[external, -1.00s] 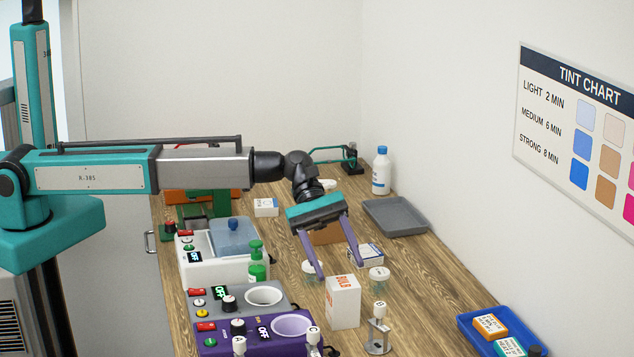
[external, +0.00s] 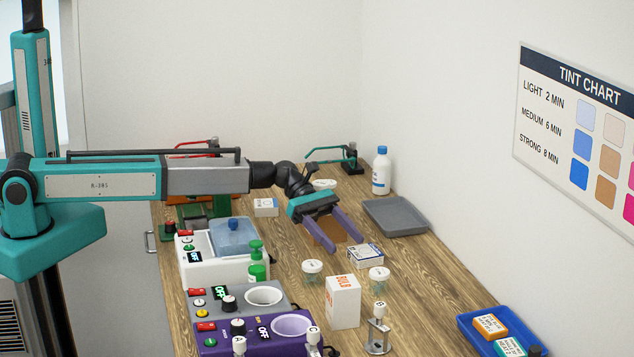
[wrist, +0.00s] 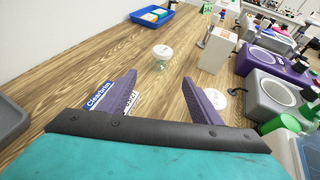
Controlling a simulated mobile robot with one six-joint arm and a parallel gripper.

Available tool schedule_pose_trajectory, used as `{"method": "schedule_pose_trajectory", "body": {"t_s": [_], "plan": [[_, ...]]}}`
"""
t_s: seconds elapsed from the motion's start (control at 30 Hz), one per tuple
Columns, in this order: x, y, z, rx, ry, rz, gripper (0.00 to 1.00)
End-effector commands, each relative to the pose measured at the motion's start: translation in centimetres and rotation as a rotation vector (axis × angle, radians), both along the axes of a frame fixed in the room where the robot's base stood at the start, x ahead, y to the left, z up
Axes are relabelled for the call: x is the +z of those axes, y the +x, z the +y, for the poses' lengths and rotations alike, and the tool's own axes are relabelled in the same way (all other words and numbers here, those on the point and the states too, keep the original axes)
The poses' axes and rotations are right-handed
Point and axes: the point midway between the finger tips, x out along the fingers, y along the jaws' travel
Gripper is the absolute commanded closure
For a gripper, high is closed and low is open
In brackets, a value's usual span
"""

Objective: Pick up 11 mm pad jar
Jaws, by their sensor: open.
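Several clear jars with white lids stand on the wooden bench; their lid labels are too small to read, so I cannot tell which is the 11 mm pad jar. One jar (external: 312,270) is left of a small blue-and-white box; it shows partly behind a finger in the wrist view (wrist: 216,100). Another jar (external: 379,278) is right of the white BULB box and shows ahead of my fingers in the wrist view (wrist: 162,56). A third white lid (external: 325,184) is farther back, behind my wrist. My gripper (external: 346,245) is open and empty, behind the two nearer jars.
The blue-and-white box (external: 366,256) is close to my fingertips. The BULB box (external: 343,302) stands in front of the jars. A brown block (external: 328,232) is partly hidden by my fingers. White, grey and purple (external: 240,341) units line the left. A grey tray (external: 395,217) is at right.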

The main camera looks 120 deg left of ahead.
Motion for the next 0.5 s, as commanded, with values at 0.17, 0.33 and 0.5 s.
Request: {"method": "schedule_pose_trajectory", "body": {"t_s": [0.17, 0.33, 0.5], "plan": [[0.0, 0.0, 0.0, 0.0, 0.001, 0.001, 0.41], [-0.1, 0.5, -0.2, -0.002, 0.002, 0.0, 0.41], [-0.7, 2.0, -0.8, -0.002, 0.001, 0.001, 0.41]]}}
